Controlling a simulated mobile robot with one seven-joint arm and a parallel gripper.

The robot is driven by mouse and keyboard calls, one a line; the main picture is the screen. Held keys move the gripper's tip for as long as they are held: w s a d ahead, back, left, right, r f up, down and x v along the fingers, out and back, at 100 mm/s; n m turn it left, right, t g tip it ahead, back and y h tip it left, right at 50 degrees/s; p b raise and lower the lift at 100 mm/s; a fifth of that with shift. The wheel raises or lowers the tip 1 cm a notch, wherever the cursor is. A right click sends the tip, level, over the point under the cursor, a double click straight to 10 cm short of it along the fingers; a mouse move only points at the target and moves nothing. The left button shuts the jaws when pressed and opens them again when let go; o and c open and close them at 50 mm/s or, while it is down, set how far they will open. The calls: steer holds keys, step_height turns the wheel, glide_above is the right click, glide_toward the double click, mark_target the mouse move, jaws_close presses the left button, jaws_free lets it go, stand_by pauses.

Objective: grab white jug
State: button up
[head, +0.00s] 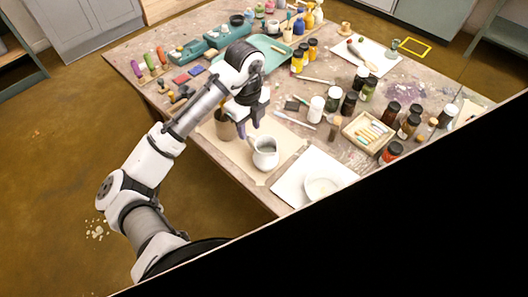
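The white jug (265,155) stands upright on a beige sheet (248,169) near the table's front edge, in the head view. Its mouth is open and dark inside. My gripper (249,127) points down just above and slightly behind-left of the jug. Its two dark fingers are spread apart with nothing visible between them. It looks apart from the jug, though the exact height gap is hard to tell from this one view.
A brown pot (224,126) stands close to the left of my gripper. A white bowl (321,188) sits on a white sheet (290,183) to the right. Several jars and a wooden box (358,143) crowd the right side. A large black area hides the lower right.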

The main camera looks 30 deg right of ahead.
step_height(320, 180, down, 8)
steer(key=p, duration=0.2)
steer(key=shift+f+p, duration=0.15)
steer(key=shift+p, duration=0.15)
jaws_close()
